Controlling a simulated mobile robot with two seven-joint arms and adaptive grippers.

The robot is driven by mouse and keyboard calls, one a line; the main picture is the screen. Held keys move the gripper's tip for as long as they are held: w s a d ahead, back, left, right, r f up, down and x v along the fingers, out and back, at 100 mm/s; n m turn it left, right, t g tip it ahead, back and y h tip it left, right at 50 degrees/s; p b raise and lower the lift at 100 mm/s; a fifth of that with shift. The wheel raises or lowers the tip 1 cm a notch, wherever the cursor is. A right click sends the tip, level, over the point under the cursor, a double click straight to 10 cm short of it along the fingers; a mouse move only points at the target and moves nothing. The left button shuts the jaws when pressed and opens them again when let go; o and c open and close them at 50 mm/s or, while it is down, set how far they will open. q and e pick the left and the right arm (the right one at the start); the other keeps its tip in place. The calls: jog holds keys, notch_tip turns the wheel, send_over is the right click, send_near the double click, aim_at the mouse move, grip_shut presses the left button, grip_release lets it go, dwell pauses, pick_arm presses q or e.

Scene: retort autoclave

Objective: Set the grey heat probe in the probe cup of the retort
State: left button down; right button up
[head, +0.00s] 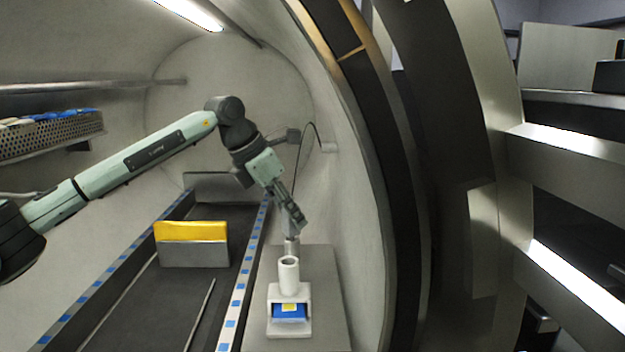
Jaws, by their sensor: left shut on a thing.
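My left gripper (293,226) reaches in from the left and points down inside the retort. It is shut on the grey heat probe (291,245), a short light cylinder just below its fingertips. The probe cup (289,275) is a pale upright tube with an open, dark mouth on a white stand. In the head view the probe shows just above and seemingly behind the cup's rim; its lower end is hidden or hard to make out. I cannot tell the gap between them. My right gripper is not in view.
A metal holder with a yellow top (190,232) stands on the dark track to the left. A perforated tray (50,138) hangs at the left wall.

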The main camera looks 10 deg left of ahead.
pick_arm(q)
jog(key=shift+f+b, duration=0.45)
jog(key=shift+f, duration=0.35)
dwell(0.6)
jog(key=c, duration=1.2)
grip_release()
jog(key=shift+s+r, duration=0.1)
jog(key=shift+r, duration=0.05)
